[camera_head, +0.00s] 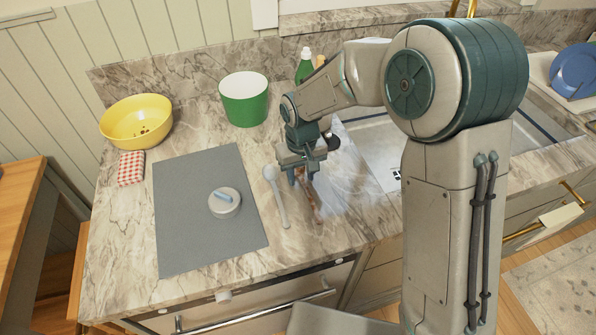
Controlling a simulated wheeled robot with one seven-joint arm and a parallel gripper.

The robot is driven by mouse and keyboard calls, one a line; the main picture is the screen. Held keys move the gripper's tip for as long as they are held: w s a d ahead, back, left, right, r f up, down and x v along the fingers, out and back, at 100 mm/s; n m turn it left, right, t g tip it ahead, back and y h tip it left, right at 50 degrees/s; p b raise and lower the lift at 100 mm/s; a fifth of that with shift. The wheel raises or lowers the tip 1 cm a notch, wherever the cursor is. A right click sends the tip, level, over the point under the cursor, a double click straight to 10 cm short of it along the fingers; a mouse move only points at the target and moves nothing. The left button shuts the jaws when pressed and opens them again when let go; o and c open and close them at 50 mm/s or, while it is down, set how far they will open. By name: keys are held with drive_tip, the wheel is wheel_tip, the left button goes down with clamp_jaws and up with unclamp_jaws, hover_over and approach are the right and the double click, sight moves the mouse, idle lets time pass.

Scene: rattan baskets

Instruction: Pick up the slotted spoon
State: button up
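A pale grey-white long-handled utensil (276,194) with a round head lies on the marble counter, right of the grey mat. It looks like a spoon, but slots are too small to make out. My gripper (302,178) is just right of its head, pointing down, with its fingers apart. A brown streak or slim brown utensil (311,200) runs below the fingers toward the counter's front. I cannot tell whether it is an object or marble veining, nor how high the fingertips are above it.
The grey mat (190,240) holds a round white lidded item (224,203). A green bottle (305,66) is behind my arm; the sink (372,150) is right.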

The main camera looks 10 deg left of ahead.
clamp_jaws()
drive_tip(key=shift+r, duration=0.1)
